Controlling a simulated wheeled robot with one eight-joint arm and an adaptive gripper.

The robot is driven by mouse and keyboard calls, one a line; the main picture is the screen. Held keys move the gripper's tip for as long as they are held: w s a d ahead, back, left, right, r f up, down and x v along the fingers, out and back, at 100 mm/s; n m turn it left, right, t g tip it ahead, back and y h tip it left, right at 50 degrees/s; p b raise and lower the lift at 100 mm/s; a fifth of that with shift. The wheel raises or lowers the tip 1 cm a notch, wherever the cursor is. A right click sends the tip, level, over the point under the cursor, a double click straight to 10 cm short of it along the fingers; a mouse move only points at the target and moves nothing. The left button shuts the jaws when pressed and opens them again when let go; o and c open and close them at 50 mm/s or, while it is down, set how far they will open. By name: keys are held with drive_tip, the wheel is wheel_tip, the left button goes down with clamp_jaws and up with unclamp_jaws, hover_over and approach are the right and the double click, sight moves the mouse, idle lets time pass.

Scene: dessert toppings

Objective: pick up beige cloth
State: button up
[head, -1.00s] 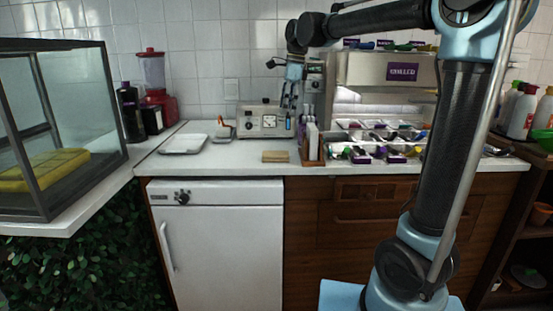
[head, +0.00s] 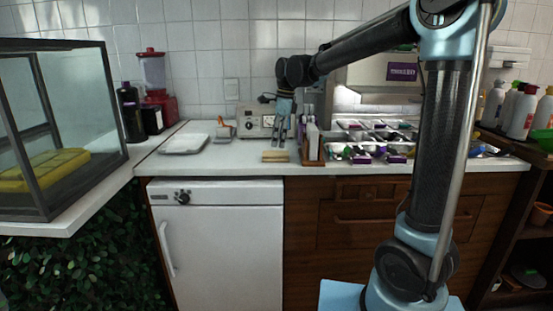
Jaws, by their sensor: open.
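The beige cloth (head: 270,157) lies folded on the white counter, near its front edge, above the right part of the white fridge. My gripper (head: 278,145) points down just above and slightly right of the cloth, with its two fingers apart and nothing between them. In this view the fingertips come close to the cloth's back right part. I cannot tell whether they touch it.
A wooden holder (head: 313,150) stands close to the right of my gripper. A cream appliance (head: 254,123) stands behind it. A white tray (head: 184,144) lies to the left, with bare counter (head: 228,156) between. Topping containers (head: 375,150) fill the right side.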

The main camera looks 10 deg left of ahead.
sight(276, 153)
drive_tip(key=shift+s+a+f, duration=0.1)
drive_tip(key=shift+f, duration=0.8)
drive_tip(key=shift+s+a+f, duration=0.15)
drive_tip(key=shift+f, duration=0.7)
drive_tip(key=shift+s+a+f, duration=0.1)
drive_tip(key=shift+f, duration=0.8)
drive_tip(key=c, duration=1.1)
